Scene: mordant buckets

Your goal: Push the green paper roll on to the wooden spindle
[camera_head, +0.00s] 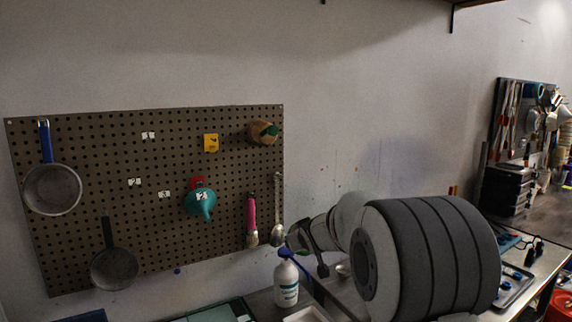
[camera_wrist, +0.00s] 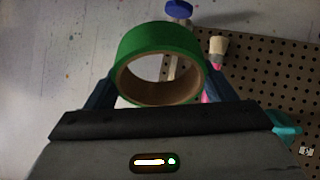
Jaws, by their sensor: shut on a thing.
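The green paper roll (camera_wrist: 150,42) is a short ring with a brown cardboard core, and its open hole shows in the wrist view. My gripper (camera_wrist: 160,86) is shut on it, with one dark blue finger against each outer side. In the head view my gripper (camera_head: 302,238) is at the lower right of the pegboard, small and partly hidden by my own arm; the roll is not clear there.
The pegboard (camera_head: 110,180) holds two pans, a teal funnel (camera_head: 200,200), a pink-handled brush (camera_head: 252,222) and a ladle (camera_head: 278,210). A white bottle (camera_head: 286,284) with a blue cap stands below my gripper.

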